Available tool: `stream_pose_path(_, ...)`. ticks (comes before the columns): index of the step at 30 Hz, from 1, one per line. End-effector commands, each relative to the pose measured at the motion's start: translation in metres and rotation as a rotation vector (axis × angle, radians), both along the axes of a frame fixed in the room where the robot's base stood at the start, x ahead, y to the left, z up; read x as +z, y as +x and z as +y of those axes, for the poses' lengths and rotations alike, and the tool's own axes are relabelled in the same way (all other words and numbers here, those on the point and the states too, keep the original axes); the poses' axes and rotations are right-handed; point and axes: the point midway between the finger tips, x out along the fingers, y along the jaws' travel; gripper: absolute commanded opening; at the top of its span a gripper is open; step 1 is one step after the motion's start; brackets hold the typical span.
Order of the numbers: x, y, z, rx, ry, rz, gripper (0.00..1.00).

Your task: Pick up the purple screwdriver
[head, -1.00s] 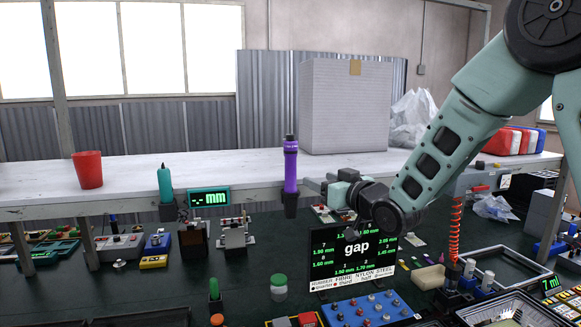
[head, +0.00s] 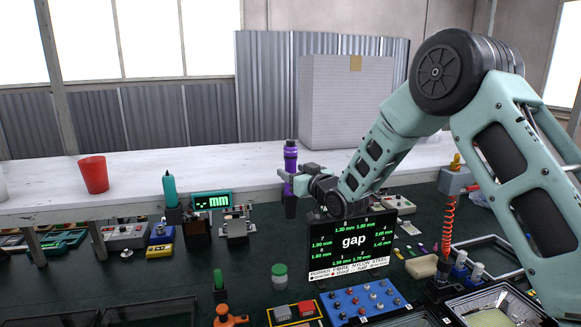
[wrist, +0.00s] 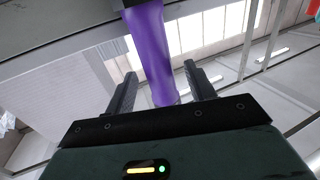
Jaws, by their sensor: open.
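The purple screwdriver (head: 290,158) stands upright in a dark holder (head: 290,206) at the front edge of the white shelf. My gripper (head: 284,182) is at the screwdriver's handle, reaching in from the right. In the wrist view the purple handle (wrist: 152,50) lies between the two dark fingers of my gripper (wrist: 160,85). The fingers are apart, with a gap showing on each side of the handle. The lower part of the screwdriver is hidden inside the holder.
A teal tool (head: 169,190) stands in a holder to the left, by a green "mm" display (head: 212,201). A large grey box (head: 345,105) and a red cup (head: 93,174) are on the shelf (head: 220,165).

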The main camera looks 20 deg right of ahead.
Motion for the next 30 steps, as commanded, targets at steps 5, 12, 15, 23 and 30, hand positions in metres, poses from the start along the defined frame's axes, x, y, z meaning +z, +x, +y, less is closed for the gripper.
stream_pose_path(5, 0.002, 0.017, 0.005, 0.0, -0.001, 0.002, 0.54)
stream_pose_path(12, -0.001, 0.019, 0.006, 0.0, -0.001, 0.001, 0.54)
stream_pose_path(15, -0.001, 0.019, 0.006, 0.0, -0.001, 0.001, 0.41)
stream_pose_path(23, 0.001, 0.019, 0.006, 0.0, 0.0, -0.003, 0.03)
stream_pose_path(30, 0.003, 0.02, 0.006, 0.0, 0.0, -0.004, 0.03)
